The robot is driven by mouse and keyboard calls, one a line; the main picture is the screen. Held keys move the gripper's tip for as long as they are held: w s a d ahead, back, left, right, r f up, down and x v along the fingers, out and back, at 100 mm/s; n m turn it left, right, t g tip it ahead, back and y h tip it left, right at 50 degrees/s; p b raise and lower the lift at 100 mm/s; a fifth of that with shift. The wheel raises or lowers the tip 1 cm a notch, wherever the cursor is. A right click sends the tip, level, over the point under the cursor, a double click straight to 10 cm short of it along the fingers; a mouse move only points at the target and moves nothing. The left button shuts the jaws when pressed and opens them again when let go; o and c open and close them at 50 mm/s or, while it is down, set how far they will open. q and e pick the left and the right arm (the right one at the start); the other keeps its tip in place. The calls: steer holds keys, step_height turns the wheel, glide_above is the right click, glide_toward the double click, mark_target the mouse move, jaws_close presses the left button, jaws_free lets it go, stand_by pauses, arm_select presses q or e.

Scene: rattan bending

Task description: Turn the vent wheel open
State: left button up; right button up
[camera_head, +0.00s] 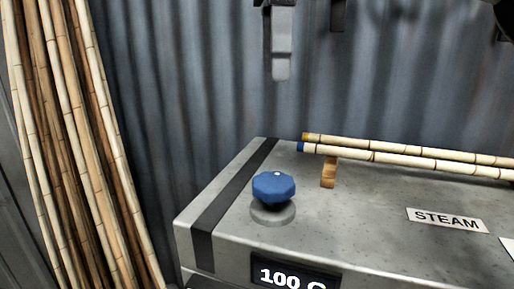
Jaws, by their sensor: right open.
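The vent wheel (273,189) is a blue faceted knob with a small pale dot on top. It sits on a round grey base (272,214) on the left part of the steam box's (365,225) grey top. My right gripper (309,50) hangs in from the top edge of the picture, open and empty. Its two fingers point down, apart from each other, and appear above the wheel in the picture, not touching it. My left gripper is not in view.
Two rattan poles (420,160) lie across a small wooden support (328,172) behind and right of the wheel. A STEAM label (447,220) and a display reading 100 C (292,278) are on the box. Upright poles (75,140) stand at left against the corrugated wall.

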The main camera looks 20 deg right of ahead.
glide_toward(274, 181)
step_height(274, 181, down, 8)
steer(key=shift+r, duration=0.1)
steer(key=shift+f, duration=0.3)
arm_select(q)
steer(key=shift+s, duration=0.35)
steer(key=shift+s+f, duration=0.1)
arm_select(e)
steer(key=c, duration=1)
